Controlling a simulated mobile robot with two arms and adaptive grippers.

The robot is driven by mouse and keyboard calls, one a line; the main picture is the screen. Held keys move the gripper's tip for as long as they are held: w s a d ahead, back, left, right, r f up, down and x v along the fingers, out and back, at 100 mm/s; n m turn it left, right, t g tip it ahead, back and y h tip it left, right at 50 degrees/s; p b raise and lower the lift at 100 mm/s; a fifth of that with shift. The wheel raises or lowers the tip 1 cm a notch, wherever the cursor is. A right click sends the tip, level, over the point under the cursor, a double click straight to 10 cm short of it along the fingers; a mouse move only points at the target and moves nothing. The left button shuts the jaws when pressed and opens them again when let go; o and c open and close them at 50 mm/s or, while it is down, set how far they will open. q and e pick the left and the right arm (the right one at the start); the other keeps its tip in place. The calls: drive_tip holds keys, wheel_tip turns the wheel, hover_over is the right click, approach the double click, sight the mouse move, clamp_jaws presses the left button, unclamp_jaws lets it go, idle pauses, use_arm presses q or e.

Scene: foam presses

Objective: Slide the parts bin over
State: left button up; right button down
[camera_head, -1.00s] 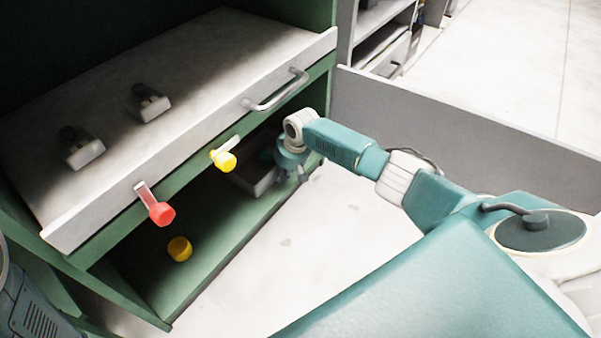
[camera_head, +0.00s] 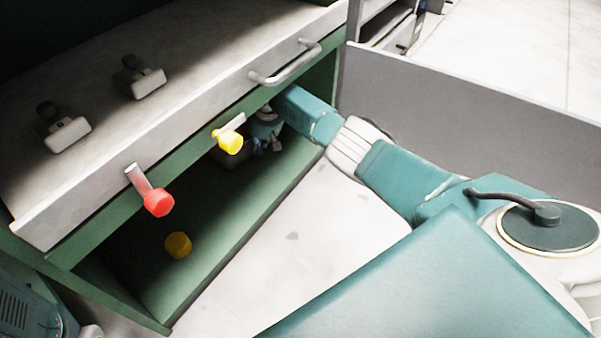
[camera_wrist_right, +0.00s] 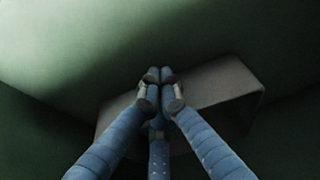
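The parts bin (camera_head: 230,159) is a dark grey box inside the green lower compartment, under the worktop. In the head view only a small part of it shows, below the yellow knob and beside my right gripper (camera_head: 266,146). In the right wrist view the bin (camera_wrist_right: 222,84) is a grey block behind the fingers. My right gripper (camera_wrist_right: 160,76) has its fingertips drawn together in front of the bin, with nothing seen between them. I cannot tell whether they touch it. My left gripper is out of view.
A red knob (camera_head: 159,202) and a yellow knob (camera_head: 229,143) stick out from the worktop's front edge. A yellow round piece (camera_head: 178,245) lies on the compartment floor (camera_head: 215,255). A handle (camera_head: 285,67) is above my right arm. A grey panel (camera_head: 450,115) stands to the right.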

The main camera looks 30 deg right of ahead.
drive_tip(key=shift+r, duration=0.15)
drive_tip(key=shift+s+r, duration=0.1)
drive_tip(key=shift+r, duration=0.2)
drive_tip(key=shift+v, duration=0.95)
drive_tip(key=s+d, duration=0.1)
drive_tip(key=s, duration=0.2)
drive_tip(key=s+d, duration=0.2)
drive_tip(key=s, duration=0.2)
drive_tip(key=s+d, duration=0.1)
drive_tip(key=s, duration=0.3)
drive_tip(key=shift+s+d+r, duration=0.1)
drive_tip(key=shift+s+d, duration=0.05)
drive_tip(key=shift+d, duration=0.15)
